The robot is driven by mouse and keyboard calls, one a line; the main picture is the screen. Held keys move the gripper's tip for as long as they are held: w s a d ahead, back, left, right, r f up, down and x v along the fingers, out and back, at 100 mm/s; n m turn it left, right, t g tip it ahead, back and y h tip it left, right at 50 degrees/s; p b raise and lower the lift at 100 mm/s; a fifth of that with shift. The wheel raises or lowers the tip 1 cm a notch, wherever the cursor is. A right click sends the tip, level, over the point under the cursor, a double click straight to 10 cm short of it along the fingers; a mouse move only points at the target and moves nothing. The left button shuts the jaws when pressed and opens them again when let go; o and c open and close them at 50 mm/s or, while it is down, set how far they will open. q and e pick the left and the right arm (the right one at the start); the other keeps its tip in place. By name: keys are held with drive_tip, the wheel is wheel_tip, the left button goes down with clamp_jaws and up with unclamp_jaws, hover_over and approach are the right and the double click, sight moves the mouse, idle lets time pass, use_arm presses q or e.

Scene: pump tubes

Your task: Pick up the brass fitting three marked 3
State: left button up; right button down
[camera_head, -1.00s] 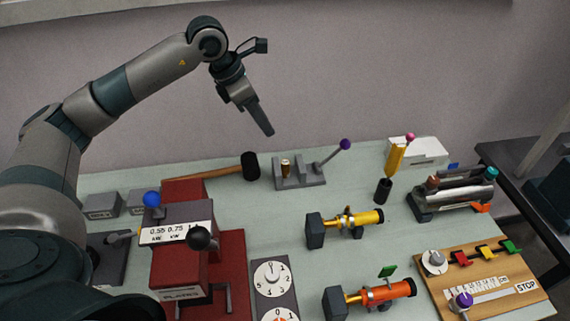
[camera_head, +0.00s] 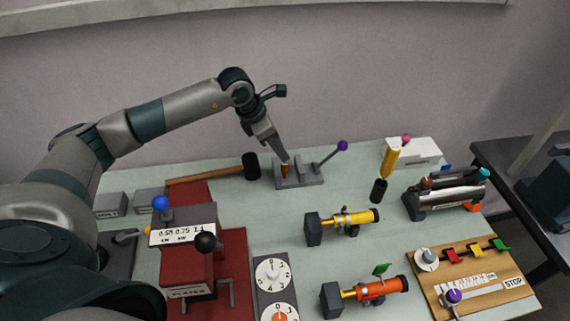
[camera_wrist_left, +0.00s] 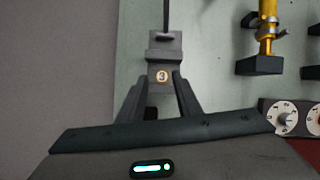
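The brass fitting three (camera_head: 286,170) stands upright in a grey holder (camera_head: 312,180) at the back middle of the table. In the left wrist view its round top marked 3 (camera_wrist_left: 162,77) shows ahead, between the fingertips. My left gripper (camera_head: 285,157) points down at the fitting from above, its fingertips close to the top. In the left wrist view my left gripper (camera_wrist_left: 159,80) has its fingers spread, with visible room on both sides of the fitting. No contact shows. My right gripper is not in view.
A purple-knobbed lever (camera_head: 341,146) rises from the holder's right side. A black-headed hammer (camera_head: 251,166) lies just to the left. A yellow pump tube (camera_head: 358,218) and an orange one (camera_head: 383,289) are nearer. A red-based press (camera_head: 190,252) stands front left.

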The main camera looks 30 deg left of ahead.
sight(282, 163)
use_arm(q)
drive_tip(key=shift+x, duration=0.9)
drive_tip(key=shift+f, duration=0.1)
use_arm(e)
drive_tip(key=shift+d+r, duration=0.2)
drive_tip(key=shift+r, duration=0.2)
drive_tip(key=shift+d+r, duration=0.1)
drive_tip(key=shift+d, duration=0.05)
